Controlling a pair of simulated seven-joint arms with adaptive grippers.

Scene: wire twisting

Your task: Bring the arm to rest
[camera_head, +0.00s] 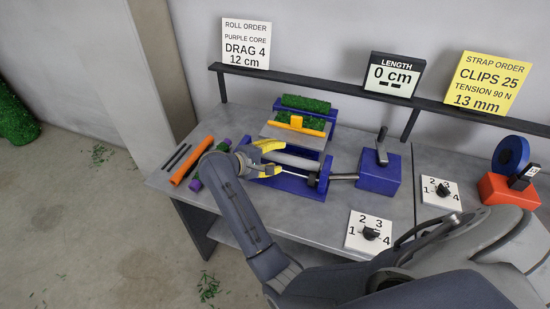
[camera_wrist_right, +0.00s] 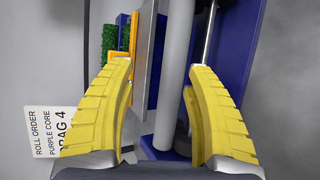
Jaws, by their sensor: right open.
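My right gripper (camera_head: 277,158) is open at the left end of the blue winding machine (camera_head: 318,188). Its two yellow fingers also show in the right wrist view (camera_wrist_right: 160,80). A grey cylinder (camera_wrist_right: 173,85) runs between the fingers there, with a gap to the left finger; I cannot tell whether the right finger touches it. In the head view this cylinder (camera_head: 300,163) lies across the machine. My left gripper is not in view.
Orange (camera_head: 192,160), purple and dark rods lie at the bench's left end. A blue crank box (camera_head: 379,172) stands right of the machine. Two numbered dials (camera_head: 370,232) (camera_head: 441,191) and a blue reel (camera_head: 510,156) are further right. A dark rail (camera_head: 300,87) with signs runs behind.

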